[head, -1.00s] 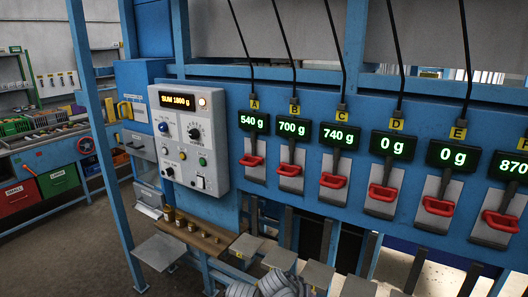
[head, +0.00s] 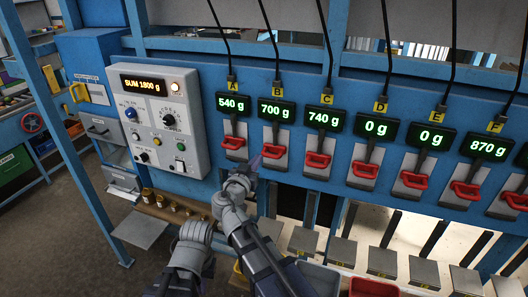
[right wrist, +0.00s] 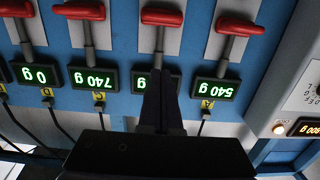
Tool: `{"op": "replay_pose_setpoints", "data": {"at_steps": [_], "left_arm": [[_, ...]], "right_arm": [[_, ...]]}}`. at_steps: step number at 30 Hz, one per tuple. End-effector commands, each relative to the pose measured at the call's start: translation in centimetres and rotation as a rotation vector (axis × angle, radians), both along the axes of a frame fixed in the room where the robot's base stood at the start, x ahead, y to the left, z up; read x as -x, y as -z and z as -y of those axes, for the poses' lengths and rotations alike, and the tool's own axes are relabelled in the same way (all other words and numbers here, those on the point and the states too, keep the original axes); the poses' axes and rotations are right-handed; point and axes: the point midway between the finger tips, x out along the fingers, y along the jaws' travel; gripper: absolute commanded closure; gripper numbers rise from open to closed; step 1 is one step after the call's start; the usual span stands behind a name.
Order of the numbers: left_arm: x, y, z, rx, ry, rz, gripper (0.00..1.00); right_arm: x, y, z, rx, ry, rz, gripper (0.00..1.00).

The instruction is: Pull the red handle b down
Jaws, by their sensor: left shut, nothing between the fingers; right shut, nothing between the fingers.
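The red handle b (head: 274,151) sits on its pale plate below the display for B (head: 276,110), which reads 700 g. In the right wrist view, which is upside down, the handle (right wrist: 162,18) is near the top edge. My right gripper (head: 257,160) is shut and empty, just below and left of handle b in the head view; contact cannot be told. Its dark fingers (right wrist: 161,85) cover part of the B display in the right wrist view. My left gripper (head: 190,240) is low and left of it, empty, its fingertips not clear.
Red handle a (head: 233,142) is close on the left and handle c (head: 318,160) on the right. A grey control box (head: 160,115) reads SUM 1800 g. A shelf with small brass weights (head: 178,208) and several grey plates are below.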

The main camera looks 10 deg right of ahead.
Motion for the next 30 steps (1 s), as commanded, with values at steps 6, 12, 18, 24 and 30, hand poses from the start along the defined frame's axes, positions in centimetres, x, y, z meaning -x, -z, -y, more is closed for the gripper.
{"op": "replay_pose_setpoints", "data": {"at_steps": [6, 12, 18, 24, 30], "left_arm": [[0.0, 0.1, 0.0, 0.000, 0.000, 0.000, 1.00], [0.0, 0.3, 0.0, 0.000, 0.000, 0.000, 1.00], [0.0, 0.6, 0.0, 0.000, 0.000, 0.000, 1.00], [0.0, 0.9, 0.0, 0.000, -0.001, 0.001, 1.00], [0.0, 3.7, 0.0, 0.001, -0.003, 0.002, 1.00]], "right_arm": [[-0.1, 0.1, 0.1, 0.000, 0.001, -0.001, 1.00], [-2.0, 0.3, 1.3, 0.000, 0.004, -0.002, 1.00], [-5.6, 0.6, 3.6, 0.000, 0.004, -0.002, 1.00], [-8.9, 0.9, 5.9, -0.001, 0.003, -0.003, 1.00], [-8.6, 3.8, 5.9, 0.000, 0.001, -0.002, 1.00]]}}
